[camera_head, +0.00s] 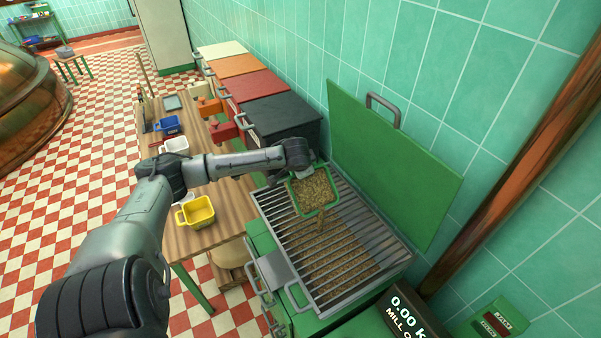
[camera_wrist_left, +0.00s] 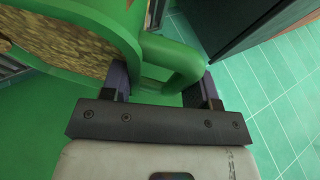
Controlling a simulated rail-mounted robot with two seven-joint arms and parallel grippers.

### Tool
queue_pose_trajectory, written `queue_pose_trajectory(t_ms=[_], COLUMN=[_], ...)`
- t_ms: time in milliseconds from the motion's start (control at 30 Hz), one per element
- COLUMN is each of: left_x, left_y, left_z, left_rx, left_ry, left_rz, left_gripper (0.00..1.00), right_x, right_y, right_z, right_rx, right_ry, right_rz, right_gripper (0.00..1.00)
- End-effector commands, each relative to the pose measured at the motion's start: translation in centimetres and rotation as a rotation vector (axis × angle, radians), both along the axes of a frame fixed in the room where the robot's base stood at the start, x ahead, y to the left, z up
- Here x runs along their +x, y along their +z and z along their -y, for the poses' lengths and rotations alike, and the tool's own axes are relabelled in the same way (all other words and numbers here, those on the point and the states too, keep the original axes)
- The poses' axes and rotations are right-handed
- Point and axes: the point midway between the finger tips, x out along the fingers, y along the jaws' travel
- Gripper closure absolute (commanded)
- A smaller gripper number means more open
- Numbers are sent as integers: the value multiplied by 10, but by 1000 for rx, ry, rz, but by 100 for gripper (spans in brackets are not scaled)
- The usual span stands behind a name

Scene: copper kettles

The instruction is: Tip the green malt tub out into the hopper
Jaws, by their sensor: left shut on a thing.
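The green malt tub (camera_head: 336,201) is tilted over the hopper (camera_head: 392,262) in the head view. My left gripper (camera_wrist_left: 163,88) is shut on the tub's green loop handle (camera_wrist_left: 183,60), with one dark finger on each side in the left wrist view. The tub's wall (camera_wrist_left: 132,28) and some malt also show there. Malt lies under the hopper's bars. My right gripper is not in view.
The hopper's green lid (camera_head: 390,165) stands open against the tiled wall. Coloured bins (camera_head: 283,118) line the wall. A weight display (camera_head: 407,312) is in front.

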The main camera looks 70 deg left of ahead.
Motion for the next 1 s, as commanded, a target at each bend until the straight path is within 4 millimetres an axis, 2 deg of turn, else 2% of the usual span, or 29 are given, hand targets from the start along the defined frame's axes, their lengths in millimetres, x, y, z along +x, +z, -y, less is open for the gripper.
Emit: queue_pose_trajectory(t_ms=[33,567,833,1000], left_x=[1,3,5,6], left_y=[-3,1,5,2], left_z=[3,34,58,75], left_rx=[27,311,525,644], left_ry=[-2,-2,0,-1], left_rz=[4,-18,-33,-47], left_gripper=[96,96,96,96], right_x=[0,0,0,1], right_y=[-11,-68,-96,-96], right_z=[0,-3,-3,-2], right_rx=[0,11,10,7], right_ry=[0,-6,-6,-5], right_rz=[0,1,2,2], right_gripper=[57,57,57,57])
